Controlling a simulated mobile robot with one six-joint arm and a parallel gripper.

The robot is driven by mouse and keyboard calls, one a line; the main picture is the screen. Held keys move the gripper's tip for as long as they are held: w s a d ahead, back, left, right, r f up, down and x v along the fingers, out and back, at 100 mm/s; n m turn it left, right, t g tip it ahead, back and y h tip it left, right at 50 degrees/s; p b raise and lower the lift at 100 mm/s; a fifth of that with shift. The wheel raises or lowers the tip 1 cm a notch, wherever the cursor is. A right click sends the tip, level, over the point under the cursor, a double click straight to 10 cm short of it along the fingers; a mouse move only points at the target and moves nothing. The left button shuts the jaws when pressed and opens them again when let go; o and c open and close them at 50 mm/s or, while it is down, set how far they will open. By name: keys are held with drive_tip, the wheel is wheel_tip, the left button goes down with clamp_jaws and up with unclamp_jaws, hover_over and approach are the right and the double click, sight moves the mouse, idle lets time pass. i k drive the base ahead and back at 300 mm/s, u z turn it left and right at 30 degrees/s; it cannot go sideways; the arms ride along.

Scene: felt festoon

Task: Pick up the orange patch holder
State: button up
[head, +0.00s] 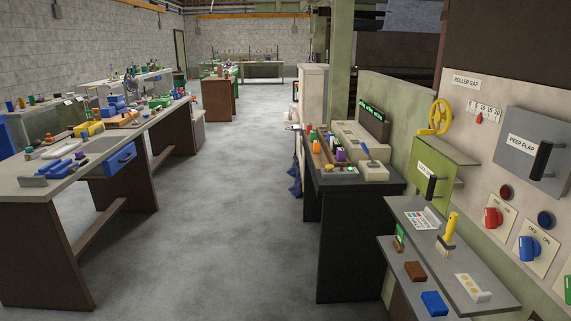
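I cannot pick out the orange patch holder for certain. A small orange thing (316,146) stands on the dark bench (345,230) right of centre, among other small items. It is too small in the head view to tell whether it is the patch holder. My gripper is not in view.
A long workbench (62,184) at left carries many tools and blue and yellow items. At right, a grey shelf (462,262) holds a yellow-handled tool (449,228), beside a control panel (520,190). The concrete floor (230,220) between the benches is clear.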

sight(316, 144)
drive_tip(key=u, duration=0.4)
drive_tip(key=i, duration=0.8)
drive_tip(key=u, duration=0.5)
drive_tip(key=i, duration=2.85)
drive_tip(key=z, duration=0.25)
